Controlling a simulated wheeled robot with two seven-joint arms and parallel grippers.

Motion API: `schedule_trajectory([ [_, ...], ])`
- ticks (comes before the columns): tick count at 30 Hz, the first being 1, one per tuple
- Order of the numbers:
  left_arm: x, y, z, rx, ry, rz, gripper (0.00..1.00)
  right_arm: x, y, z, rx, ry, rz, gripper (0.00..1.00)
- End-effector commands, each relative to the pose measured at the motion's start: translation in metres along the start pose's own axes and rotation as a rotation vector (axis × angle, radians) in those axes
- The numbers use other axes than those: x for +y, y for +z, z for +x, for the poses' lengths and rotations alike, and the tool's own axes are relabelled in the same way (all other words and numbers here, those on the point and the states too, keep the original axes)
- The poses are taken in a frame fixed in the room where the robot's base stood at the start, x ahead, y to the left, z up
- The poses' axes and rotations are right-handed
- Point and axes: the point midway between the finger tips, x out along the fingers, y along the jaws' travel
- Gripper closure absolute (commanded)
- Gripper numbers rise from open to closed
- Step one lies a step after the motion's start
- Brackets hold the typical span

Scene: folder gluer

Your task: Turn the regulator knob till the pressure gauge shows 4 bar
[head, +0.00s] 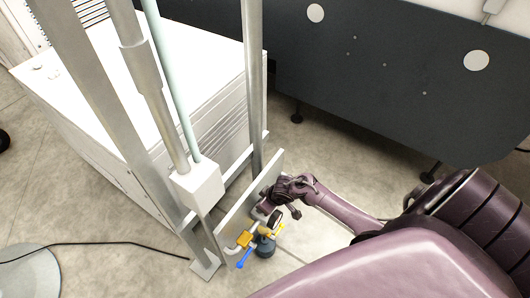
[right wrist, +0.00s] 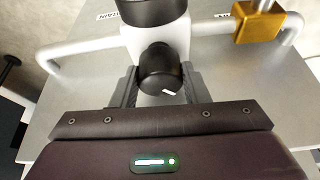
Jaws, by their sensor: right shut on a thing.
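The regulator knob (right wrist: 160,66) is a black round knob with a small white mark, on a white regulator body (right wrist: 172,38) in the right wrist view. My right gripper (right wrist: 162,88) is shut on it, one grey finger on each side. In the head view my right gripper (head: 272,204) reaches the panel's pipework from the right and hides the knob. A small dark-and-white round part (head: 275,218), perhaps the pressure gauge, sits beside it. No gauge reading is legible in either view. My left gripper is not in view.
The grey panel (head: 236,221) carries white pipe, an orange block (head: 245,240), a blue lever (head: 243,259) and a dark bowl (head: 265,247). Metal posts (head: 254,75) and a white box (head: 198,184) stand left of my right arm. A black cable (head: 110,243) crosses the floor.

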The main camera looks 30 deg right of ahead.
Motion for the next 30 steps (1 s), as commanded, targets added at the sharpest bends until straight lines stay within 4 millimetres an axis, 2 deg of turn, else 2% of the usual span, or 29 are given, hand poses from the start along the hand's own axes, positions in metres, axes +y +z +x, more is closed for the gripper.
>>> schedule_trajectory([
  [13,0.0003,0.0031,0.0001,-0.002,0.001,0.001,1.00,0.0026,0.0003,0.0007,-0.001,-0.099,-0.244,0.82],
  [30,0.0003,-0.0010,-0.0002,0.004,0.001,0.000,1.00,0.0018,0.0007,0.0008,-0.002,-0.120,-0.292,0.82],
])
